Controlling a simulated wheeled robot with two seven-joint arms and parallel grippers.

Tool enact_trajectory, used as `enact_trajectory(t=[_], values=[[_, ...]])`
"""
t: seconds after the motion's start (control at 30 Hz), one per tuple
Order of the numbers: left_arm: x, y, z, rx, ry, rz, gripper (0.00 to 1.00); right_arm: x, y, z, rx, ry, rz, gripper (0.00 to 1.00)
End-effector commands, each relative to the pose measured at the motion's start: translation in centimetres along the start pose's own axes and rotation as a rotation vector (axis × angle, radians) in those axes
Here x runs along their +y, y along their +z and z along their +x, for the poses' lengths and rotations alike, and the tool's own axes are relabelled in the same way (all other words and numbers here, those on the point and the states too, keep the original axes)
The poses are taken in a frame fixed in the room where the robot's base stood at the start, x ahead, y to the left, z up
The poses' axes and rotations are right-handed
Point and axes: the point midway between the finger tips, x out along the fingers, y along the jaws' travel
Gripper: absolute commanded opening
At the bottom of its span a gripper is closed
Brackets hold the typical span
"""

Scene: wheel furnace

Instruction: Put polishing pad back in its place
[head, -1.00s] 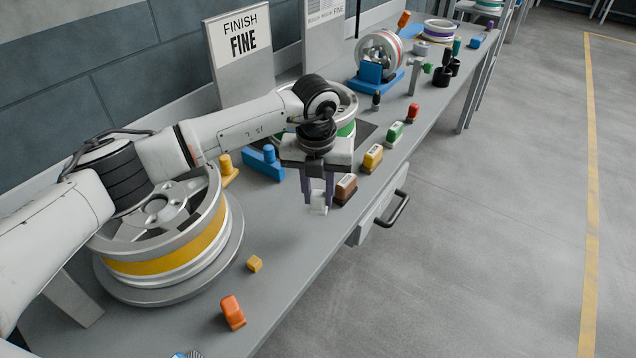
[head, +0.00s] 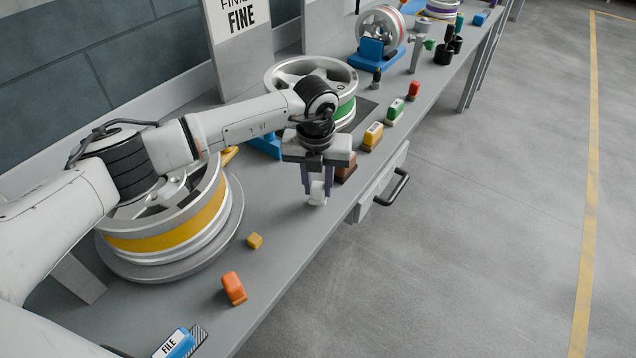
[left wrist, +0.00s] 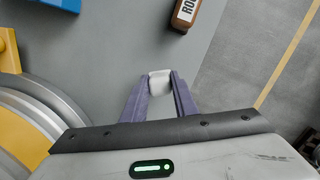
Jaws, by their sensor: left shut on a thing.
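My left gripper (head: 317,196) is shut on a small white block, which I take for the polishing pad (head: 317,193). It hangs low over the grey bench near its front edge; I cannot tell whether it touches the bench. In the left wrist view the white pad (left wrist: 160,84) sits between the purple fingertips (left wrist: 160,92). A brown labelled block (head: 346,171) is just behind my gripper and partly hidden; it also shows at the top of the left wrist view (left wrist: 186,10). My right gripper is not in view.
A yellow-banded wheel (head: 170,243) stands left, a green-banded wheel (head: 345,112) behind. A small yellow block (head: 255,241), an orange block (head: 234,288) and a FILE block (head: 176,343) lie nearer. Yellow (head: 373,137) and green (head: 395,112) blocks line the front edge.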

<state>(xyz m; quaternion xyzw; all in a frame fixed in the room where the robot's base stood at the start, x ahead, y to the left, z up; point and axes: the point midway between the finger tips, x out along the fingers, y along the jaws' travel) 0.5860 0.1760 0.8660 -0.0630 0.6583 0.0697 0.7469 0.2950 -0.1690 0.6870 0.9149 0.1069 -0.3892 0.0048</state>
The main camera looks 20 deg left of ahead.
Motion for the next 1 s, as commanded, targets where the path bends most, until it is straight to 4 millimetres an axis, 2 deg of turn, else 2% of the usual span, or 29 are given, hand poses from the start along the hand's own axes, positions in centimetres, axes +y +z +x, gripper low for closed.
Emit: enact_trajectory(t=[0.6,0.63,0.73,0.93,1.0], values=[[0.0,-0.1,1.2,0.000,0.000,-0.001,0.08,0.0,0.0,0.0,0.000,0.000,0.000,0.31],[0.0,-0.1,1.1,0.000,0.000,0.000,0.31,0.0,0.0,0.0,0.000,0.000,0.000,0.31],[0.0,-0.1,1.1,0.000,0.000,0.000,0.48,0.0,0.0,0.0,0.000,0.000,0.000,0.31],[0.0,-0.1,1.1,0.000,0.000,0.000,0.48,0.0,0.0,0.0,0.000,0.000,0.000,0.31],[0.0,-0.1,1.1,0.001,0.000,0.000,0.58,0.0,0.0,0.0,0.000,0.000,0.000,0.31]])
